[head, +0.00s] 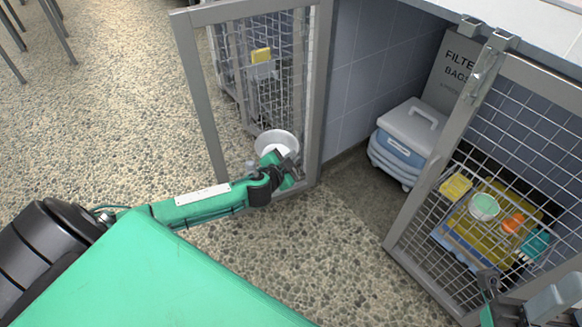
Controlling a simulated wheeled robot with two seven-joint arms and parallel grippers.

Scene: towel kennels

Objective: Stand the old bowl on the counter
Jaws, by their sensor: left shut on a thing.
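A white bowl (277,141) shows in the head view at the lower part of the open left mesh gate. My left gripper (288,167) is shut on the bowl at its near, lower side; the fingertips partly cover it. A second, white-rimmed bowl with a mint-green inside (484,206) shows behind the right mesh gate. I cannot tell by looks which bowl is the old one. A white counter (535,32) runs along the top right, above the kennels. Grey and dark parts at the bottom right corner look like my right gripper (535,305), cut off by the frame.
The left gate (196,95) stands open beside my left gripper. The right gate (425,195) stands in front of a yellow towel (465,225) and small items. A grey-blue carrier case (408,135) and a filter bags box (452,70) are in the open kennel.

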